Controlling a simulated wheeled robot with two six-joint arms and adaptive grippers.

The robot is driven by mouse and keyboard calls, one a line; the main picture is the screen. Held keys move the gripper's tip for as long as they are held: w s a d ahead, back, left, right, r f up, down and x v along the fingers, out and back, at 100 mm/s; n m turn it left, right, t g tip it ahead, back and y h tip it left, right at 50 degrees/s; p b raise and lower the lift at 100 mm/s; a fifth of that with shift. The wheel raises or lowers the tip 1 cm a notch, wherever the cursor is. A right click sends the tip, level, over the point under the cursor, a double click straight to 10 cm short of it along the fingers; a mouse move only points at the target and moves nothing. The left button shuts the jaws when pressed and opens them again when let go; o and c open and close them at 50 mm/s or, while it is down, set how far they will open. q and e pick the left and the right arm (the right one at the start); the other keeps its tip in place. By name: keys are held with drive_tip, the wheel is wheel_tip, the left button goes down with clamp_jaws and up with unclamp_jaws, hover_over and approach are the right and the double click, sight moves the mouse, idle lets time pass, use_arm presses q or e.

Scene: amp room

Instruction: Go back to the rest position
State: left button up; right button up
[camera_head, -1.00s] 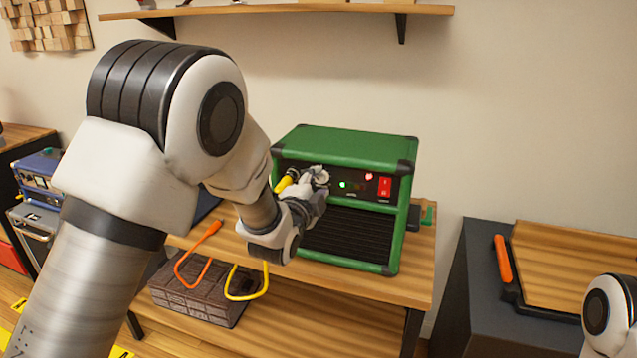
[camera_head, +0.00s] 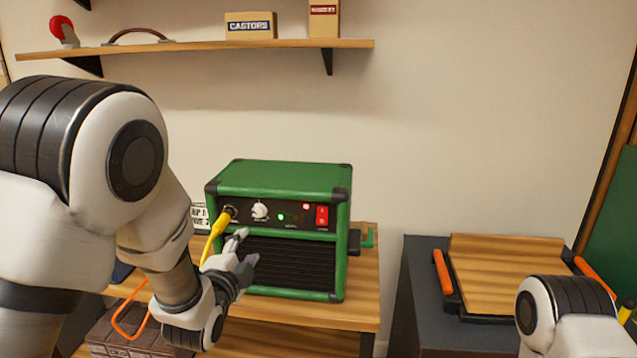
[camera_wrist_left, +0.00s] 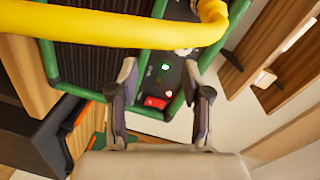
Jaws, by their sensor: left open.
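My left gripper (camera_head: 242,256) is open and empty in front of the lower left of the green amp (camera_head: 285,180), apart from its knob. It also shows in the left wrist view (camera_wrist_left: 160,82), its two fingers spread. The amp stands on a wooden bench, with a white knob (camera_head: 260,210), a lit green light, a lit red light and a red switch (camera_head: 322,215). A yellow cable (camera_head: 214,237) is plugged into the amp's left socket and crosses close in the left wrist view (camera_wrist_left: 120,27). My right arm shows at the lower right, but its gripper is out of view.
A wall shelf (camera_head: 200,47) holds boxes above. A dark cabinet (camera_head: 420,290) with a wooden board (camera_head: 500,265) and orange handles stands at right. An orange cable (camera_head: 130,315) hangs over a brown case (camera_head: 110,338) at lower left. The wall space above the amp is free.

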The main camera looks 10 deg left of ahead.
use_arm(q)
drive_tip(key=s+a+f+n+g+p, duration=0.1)
drive_tip(key=s+f+g+p, duration=0.15)
drive_tip(key=s+f, duration=0.4)
drive_tip(key=s+a+f+n+g+p, duration=0.1)
drive_tip(key=s+f+g, duration=0.2)
drive_tip(key=f, duration=0.6)
drive_tip(key=s+a+f+n+g+p, duration=0.1)
drive_tip(key=s+a+f+g+p, duration=0.15)
drive_tip(key=s+f, duration=0.4)
drive_tip(key=s+f+n+g, duration=0.4)
drive_tip(key=s+n, duration=0.2)
drive_tip(key=s, duration=0.5)
drive_tip(key=s+f+n+g, duration=0.5)
drive_tip(key=s+n, duration=0.1)
drive_tip(key=s, duration=0.4)
drive_tip(key=shift+s+f+p, duration=0.25)
drive_tip(key=shift+s+p, duration=0.1)
